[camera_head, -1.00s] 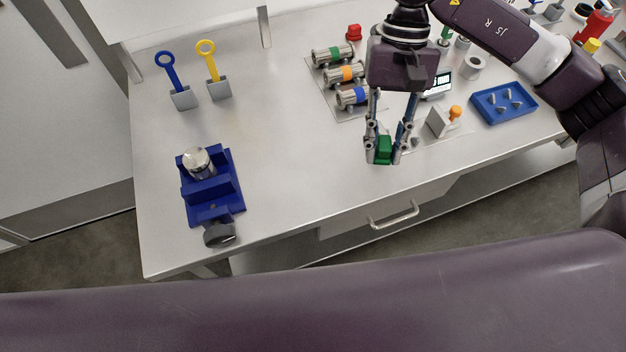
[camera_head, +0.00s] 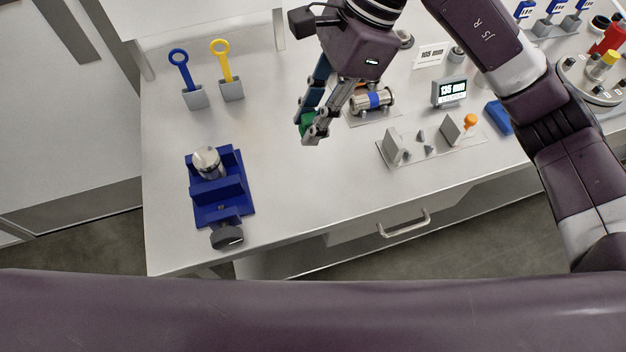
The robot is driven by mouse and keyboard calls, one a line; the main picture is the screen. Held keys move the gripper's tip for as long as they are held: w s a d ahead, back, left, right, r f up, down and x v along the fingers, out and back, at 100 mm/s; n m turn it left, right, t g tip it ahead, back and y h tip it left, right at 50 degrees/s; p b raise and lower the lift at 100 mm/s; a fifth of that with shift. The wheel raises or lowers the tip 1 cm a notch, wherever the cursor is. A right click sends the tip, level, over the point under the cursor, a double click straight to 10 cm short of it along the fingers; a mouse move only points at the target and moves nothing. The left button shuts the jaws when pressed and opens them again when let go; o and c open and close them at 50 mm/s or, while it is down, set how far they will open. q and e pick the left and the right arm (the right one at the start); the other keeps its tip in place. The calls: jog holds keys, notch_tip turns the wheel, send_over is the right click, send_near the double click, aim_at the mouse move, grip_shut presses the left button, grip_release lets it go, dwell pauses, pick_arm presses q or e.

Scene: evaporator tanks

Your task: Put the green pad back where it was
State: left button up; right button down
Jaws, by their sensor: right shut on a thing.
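My right gripper (camera_head: 311,134) is shut on the green pad (camera_head: 306,121). It holds the pad over the table, right of the blue vise, and its near finger hides part of the pad. I cannot tell the height above the table. The blue vise (camera_head: 236,187) stands at the left of the table with a metal cylinder (camera_head: 207,161) in it and a dark knob (camera_head: 227,237) in front. My left gripper is not in view.
A blue-banded metal cylinder (camera_head: 373,100) lies behind my right gripper. A grey fixture (camera_head: 396,146) with an orange knob (camera_head: 470,120) and a display (camera_head: 449,92) stand to the right. Blue and yellow ring-handled tools (camera_head: 180,68) (camera_head: 221,58) stand at the back left. The front middle is clear.

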jog(key=p, duration=0.3)
send_over(306, 190)
jog(key=d, duration=0.1)
jog(key=f, duration=1.3)
jog(key=shift+w+d+f, duration=0.15)
jog(key=shift+d, duration=0.05)
notch_tip(306, 190, down, 5)
jog(key=shift+p, duration=0.65)
jog(key=shift+f+b, duration=0.2)
jog(key=shift+b, duration=0.15)
jog(key=c, duration=1.7)
grip_release()
jog(key=shift+r, duration=0.15)
jog(key=shift+o, duration=0.2)
